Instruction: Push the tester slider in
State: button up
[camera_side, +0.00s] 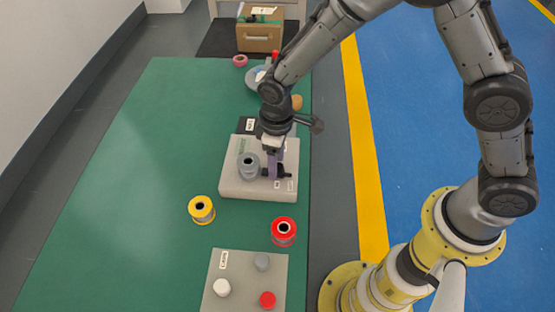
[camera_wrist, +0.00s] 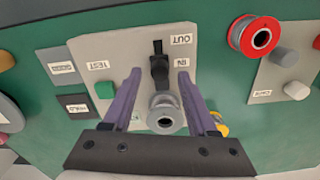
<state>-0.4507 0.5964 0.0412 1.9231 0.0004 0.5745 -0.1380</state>
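The tester (camera_side: 231,181) is a pale box on the green table, also large in the wrist view (camera_wrist: 100,50). Its black slider (camera_wrist: 159,70) sits beside the IN label, close to a grey spool (camera_wrist: 165,115) standing on the tester. The bare slot runs from the slider toward the OUT label. In the side view the slider (camera_side: 283,173) is partly hidden by my gripper. My gripper (camera_wrist: 160,76) is open, its two purple fingers apart on either side of the slider and spool in the wrist view. In the side view my gripper (camera_side: 273,172) is low over the tester; contact is unclear.
A green button (camera_wrist: 104,90) is on the tester by the TEST label. A yellow spool (camera_side: 201,210) and a red spool (camera_side: 284,232) stand on the table near a grey panel (camera_side: 240,278) with coloured pegs. The table's left side is clear.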

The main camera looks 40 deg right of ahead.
notch_tip(320, 180, up, 14)
dwell(0.6)
jog(key=shift+f, duration=0.1)
jog(key=s+d+r+m+t, duration=0.2)
jog(key=s+d+r, duration=0.1)
jog(key=d+r, duration=0.3)
jog(key=s+d+r+m+t, duration=0.1)
jog(key=s+d+r+t, duration=0.15)
jog(key=d+r, duration=0.4)
jog(key=s+d+f+m, duration=0.1)
jog(key=s+d+m, duration=0.1)
jog(key=s, duration=0.6)
jog(key=s+d+f+m+t, duration=0.1)
jog(key=s+d, duration=0.3)
jog(key=s, duration=0.4)
jog(key=shift+f+m, duration=0.4)
